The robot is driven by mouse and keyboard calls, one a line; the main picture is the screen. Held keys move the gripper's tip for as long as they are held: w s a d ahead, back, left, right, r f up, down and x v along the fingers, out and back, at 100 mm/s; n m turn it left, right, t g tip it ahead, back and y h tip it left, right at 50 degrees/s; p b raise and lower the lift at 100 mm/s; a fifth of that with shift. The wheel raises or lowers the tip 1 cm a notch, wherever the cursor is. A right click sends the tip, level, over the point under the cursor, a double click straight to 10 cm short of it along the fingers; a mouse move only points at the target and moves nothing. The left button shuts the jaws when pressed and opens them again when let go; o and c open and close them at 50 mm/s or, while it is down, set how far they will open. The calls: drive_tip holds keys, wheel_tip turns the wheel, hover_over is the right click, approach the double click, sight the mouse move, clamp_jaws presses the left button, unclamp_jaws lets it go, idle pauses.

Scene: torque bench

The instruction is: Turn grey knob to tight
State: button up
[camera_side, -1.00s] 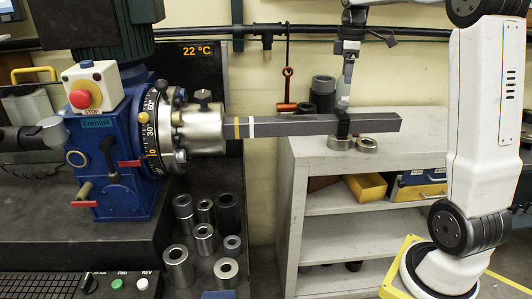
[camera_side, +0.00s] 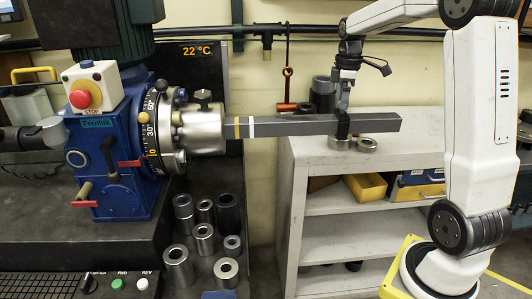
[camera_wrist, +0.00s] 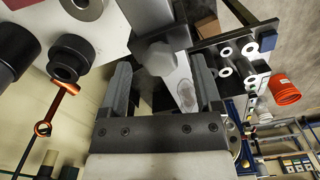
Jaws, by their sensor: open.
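A grey bar (camera_side: 295,125) with a yellow and a white band sticks out to the right from a silver round holder (camera_side: 203,128) on the blue machine. A black block (camera_side: 343,126) sits around the bar. My gripper (camera_side: 342,106) is just above this block, pointing down. In the wrist view my gripper (camera_wrist: 161,75) has its two fingers apart. A grey faceted piece (camera_wrist: 155,56), which may be the grey knob, shows between and beyond the fingertips, with a paler tapering part (camera_wrist: 180,82) beside it. I cannot tell whether the fingers touch it. The side view hides most of it.
Several metal sleeves stand below the holder. A grey shelf (camera_side: 410,150) with more sleeves stands behind the bar.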

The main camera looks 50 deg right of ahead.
drive_tip(key=shift+f, duration=0.35)
clamp_jaws()
